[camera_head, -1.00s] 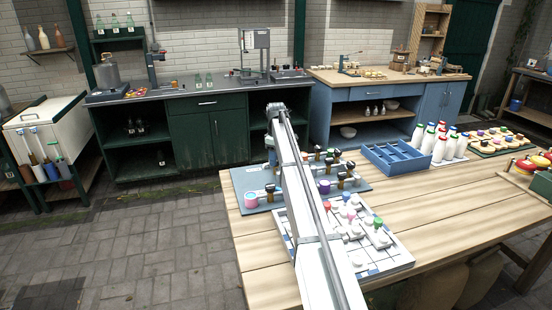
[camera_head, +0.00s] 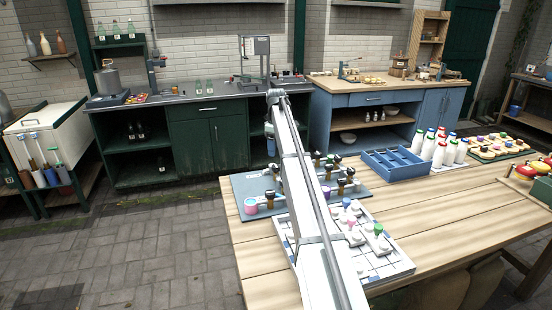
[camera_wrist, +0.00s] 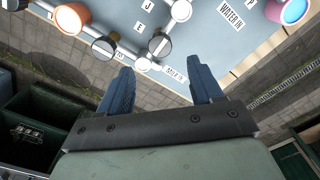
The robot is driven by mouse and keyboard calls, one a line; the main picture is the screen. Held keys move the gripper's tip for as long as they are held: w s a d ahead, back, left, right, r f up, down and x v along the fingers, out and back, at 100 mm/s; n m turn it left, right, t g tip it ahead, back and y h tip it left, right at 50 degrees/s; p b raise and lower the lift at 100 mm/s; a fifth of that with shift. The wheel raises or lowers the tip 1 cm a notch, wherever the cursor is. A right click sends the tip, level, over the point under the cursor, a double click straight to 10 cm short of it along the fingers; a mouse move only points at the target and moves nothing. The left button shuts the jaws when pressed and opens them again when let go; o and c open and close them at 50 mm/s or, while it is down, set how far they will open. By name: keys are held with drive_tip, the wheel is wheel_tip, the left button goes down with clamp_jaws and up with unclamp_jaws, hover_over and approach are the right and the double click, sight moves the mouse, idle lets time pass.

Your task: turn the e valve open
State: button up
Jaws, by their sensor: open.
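The blue-grey valve board (camera_head: 240,184) lies at the left end of the wooden table, with several dark-topped valve handles on it. A dark round knob (camera_wrist: 158,44) on the board shows near the fingertips. My gripper (camera_wrist: 162,76) is open and empty, its two blue fingers spread at the board's edge, apart from the handles. In the head view its jaws are largely hidden behind my arm.
A white board with coloured knobs (camera_head: 400,264) lies in front of the valve board, partly behind my arm. A blue crate (camera_head: 396,176) and white bottles (camera_head: 440,152) stand to the right. A pink-rimmed cup (camera_head: 250,206) sits at the valve board's left corner. The table's front right is clear.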

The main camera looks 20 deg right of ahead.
drive_tip(key=shift+r, duration=2.95)
